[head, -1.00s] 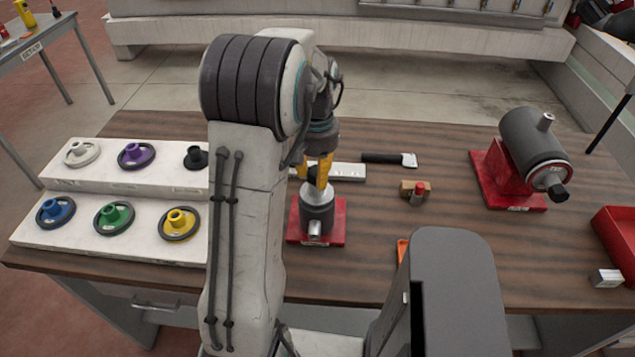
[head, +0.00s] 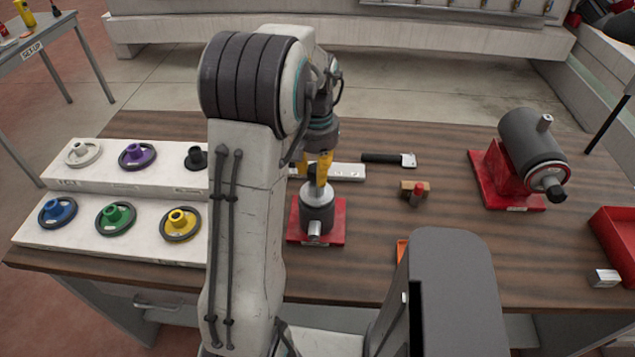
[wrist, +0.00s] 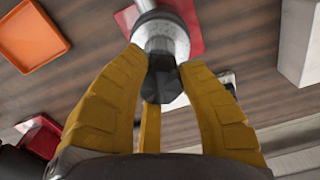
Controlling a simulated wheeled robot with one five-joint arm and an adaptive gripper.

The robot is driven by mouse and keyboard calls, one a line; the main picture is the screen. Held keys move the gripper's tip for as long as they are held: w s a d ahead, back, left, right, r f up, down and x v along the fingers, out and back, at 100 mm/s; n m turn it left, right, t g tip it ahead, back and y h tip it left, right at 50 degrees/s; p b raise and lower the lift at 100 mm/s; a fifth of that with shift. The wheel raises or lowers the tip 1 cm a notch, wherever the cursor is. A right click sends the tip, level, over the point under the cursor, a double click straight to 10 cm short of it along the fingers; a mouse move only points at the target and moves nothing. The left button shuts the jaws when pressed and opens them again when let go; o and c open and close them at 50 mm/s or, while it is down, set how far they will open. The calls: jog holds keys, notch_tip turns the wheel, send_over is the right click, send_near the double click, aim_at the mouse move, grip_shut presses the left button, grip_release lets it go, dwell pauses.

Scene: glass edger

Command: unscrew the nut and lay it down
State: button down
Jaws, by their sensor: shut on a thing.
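A steel-topped grey spindle holder (head: 317,213) stands upright on a red base plate (head: 335,232) on the bench, below my arm. My gripper (head: 319,180) points down onto its top with yellow fingers. In the wrist view, my gripper (wrist: 160,75) has its fingers closed around a dark nut (wrist: 160,83) at the end of the steel spindle (wrist: 164,38). The fingers hide part of the nut. I cannot tell whether the nut is still on the thread.
Several coloured flanged wheels sit on a white stepped rack (head: 110,240) at left. A grey motor-like unit (head: 530,150) on a red stand is at right, near a red bin (head: 613,240). A dark-handled tool (head: 385,158) and small wooden block (head: 408,187) lie behind. An orange tray (wrist: 30,35) is nearby.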

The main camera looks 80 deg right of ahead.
jog(key=shift+r, duration=0.2)
dwell(0.3)
jog(key=shift+r+p, duration=1.5)
jog(key=shift+r, duration=0.15)
jog(key=shift+r, duration=2)
